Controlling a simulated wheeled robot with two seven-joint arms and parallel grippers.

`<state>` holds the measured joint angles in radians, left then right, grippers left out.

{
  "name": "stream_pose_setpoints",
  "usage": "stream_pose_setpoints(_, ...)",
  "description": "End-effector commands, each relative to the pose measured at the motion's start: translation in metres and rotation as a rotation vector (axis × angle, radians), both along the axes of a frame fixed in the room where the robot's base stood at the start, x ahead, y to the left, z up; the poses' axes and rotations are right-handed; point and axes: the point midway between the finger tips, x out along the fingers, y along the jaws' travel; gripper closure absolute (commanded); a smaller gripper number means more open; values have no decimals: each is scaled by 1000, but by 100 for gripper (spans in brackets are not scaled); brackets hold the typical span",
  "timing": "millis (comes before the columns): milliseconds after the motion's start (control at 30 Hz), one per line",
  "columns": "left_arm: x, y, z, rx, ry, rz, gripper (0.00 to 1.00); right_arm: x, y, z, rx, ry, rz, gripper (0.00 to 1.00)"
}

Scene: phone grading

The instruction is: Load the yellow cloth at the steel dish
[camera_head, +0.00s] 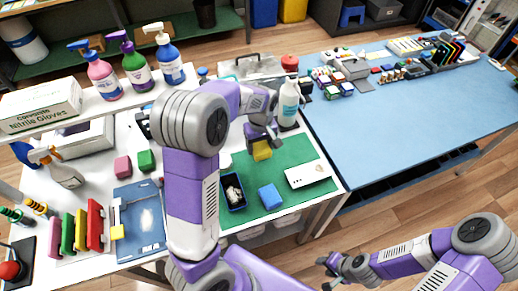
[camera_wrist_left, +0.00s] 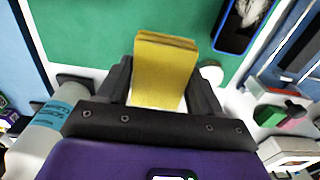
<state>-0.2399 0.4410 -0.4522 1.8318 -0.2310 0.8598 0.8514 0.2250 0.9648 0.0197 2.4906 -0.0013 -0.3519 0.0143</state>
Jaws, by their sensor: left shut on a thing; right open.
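The yellow cloth (camera_head: 262,151) is a folded block held in my left gripper (camera_head: 263,138) above the green mat. In the left wrist view the cloth (camera_wrist_left: 165,60) stands between the two dark fingers of the left gripper (camera_wrist_left: 161,82), which are shut on it. I cannot clearly pick out the steel dish; a grey metal object with a dark handle (camera_head: 258,66) is at the back of the white table, and my left arm hides part of the table. My right gripper (camera_head: 328,270) is open and empty, low in front of the tables.
The blue table (camera_head: 420,115) has a wide bare area.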

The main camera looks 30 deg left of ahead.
Motion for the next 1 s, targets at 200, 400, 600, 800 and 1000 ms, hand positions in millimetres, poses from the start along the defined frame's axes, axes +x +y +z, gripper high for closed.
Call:
stream_pose_setpoints(200, 29, 14, 29, 5, 4, -1, 59, 0, 0, 42, 0, 0, 0, 57)
stream_pose_setpoints(400, 50, 26, 43, -4, 2, 3, 59, 0, 0, 68, 0, 0, 0, 57)
stream_pose_setpoints(600, 61, 33, 49, -13, -1, 8, 59, 0, 0, 81, 0, 0, 0, 57)
stream_pose_setpoints(800, 64, 35, 47, -17, -2, 10, 59, 0, 0, 81, 0, 0, 0, 57)
stream_pose_setpoints(1000, 64, 35, 33, -16, -1, 10, 59, 0, 0, 71, 0, 0, 0, 57)
